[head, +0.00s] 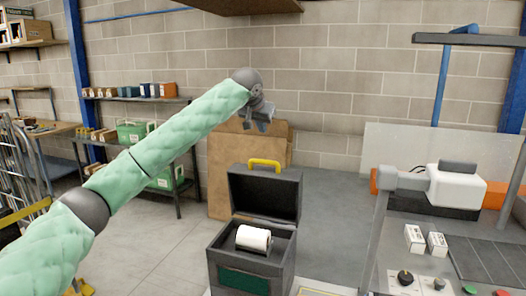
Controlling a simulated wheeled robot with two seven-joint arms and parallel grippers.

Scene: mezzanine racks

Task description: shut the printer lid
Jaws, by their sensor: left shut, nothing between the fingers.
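The printer (228,264) is a dark grey box at the bottom centre of the head view, with a white paper roll (253,238) inside. Its lid (265,194) stands open, tilted up at the back, with a yellow handle (264,163) on its top edge. My left arm reaches in from the left, and my left gripper (262,124) is shut and empty, above the lid in the picture and apart from it. My right gripper is not in view.
A bench with knobs (405,277), small white boxes (414,238) and a white device (456,186) on a grey arm stands at the right. Brown boards (222,175) lean behind the printer. Floor is clear left of the printer.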

